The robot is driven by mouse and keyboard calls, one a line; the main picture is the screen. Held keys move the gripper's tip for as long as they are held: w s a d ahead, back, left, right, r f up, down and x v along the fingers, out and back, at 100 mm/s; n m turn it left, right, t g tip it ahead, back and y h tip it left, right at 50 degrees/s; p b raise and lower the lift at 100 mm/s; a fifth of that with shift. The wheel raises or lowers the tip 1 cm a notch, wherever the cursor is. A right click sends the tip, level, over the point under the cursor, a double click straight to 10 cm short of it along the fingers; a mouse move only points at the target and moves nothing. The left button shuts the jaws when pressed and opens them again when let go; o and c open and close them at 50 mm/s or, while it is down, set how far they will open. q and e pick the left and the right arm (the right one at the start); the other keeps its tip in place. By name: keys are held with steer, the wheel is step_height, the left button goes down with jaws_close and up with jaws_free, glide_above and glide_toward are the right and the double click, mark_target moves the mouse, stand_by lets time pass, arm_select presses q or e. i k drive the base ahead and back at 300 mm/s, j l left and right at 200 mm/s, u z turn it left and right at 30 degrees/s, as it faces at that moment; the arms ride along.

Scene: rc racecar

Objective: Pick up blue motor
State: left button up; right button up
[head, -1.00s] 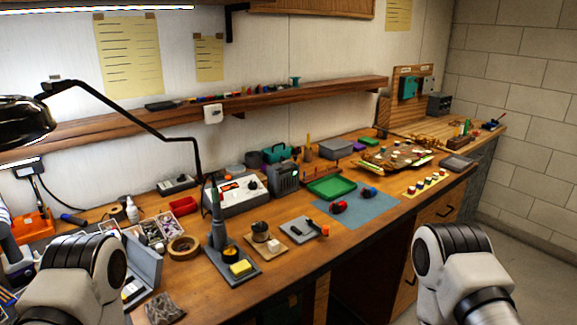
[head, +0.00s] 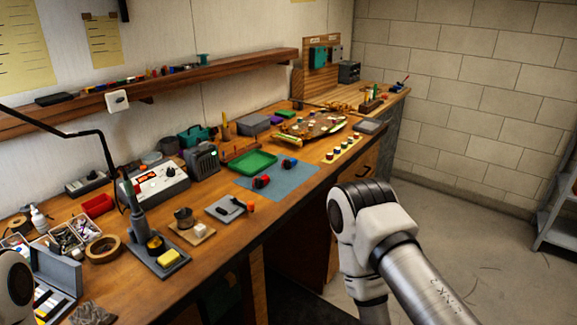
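A blue work mat (head: 300,178) lies on the bench, and two small motor-like parts rest on it. The nearer part (head: 261,182) is red and dark. The farther part (head: 289,164) is the one that looked blue in the earlier head view; it is very small here and its colour is hard to make out. Only links of my arms show, the left at the lower left edge and the right at lower centre-right, in front of the bench. Neither of my grippers is in view, and nothing is seen touching the parts.
A green tray (head: 253,163) lies left of the mat. A soldering stand (head: 160,256) and tape roll (head: 103,249) occupy the near left. Open floor lies at right.

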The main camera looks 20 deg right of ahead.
mark_target(290, 163)
steer(key=i+l, duration=0.15)
steer(key=l, duration=0.2)
steer(key=i+l+u, duration=0.15)
steer(key=l, duration=0.2)
steer(key=i+l, duration=0.15)
steer(key=l, duration=0.2)
steer(key=i+l+u, duration=0.1)
steer(key=l, duration=0.3)
steer(key=i+l+u, duration=0.1)
steer(key=l, duration=0.25)
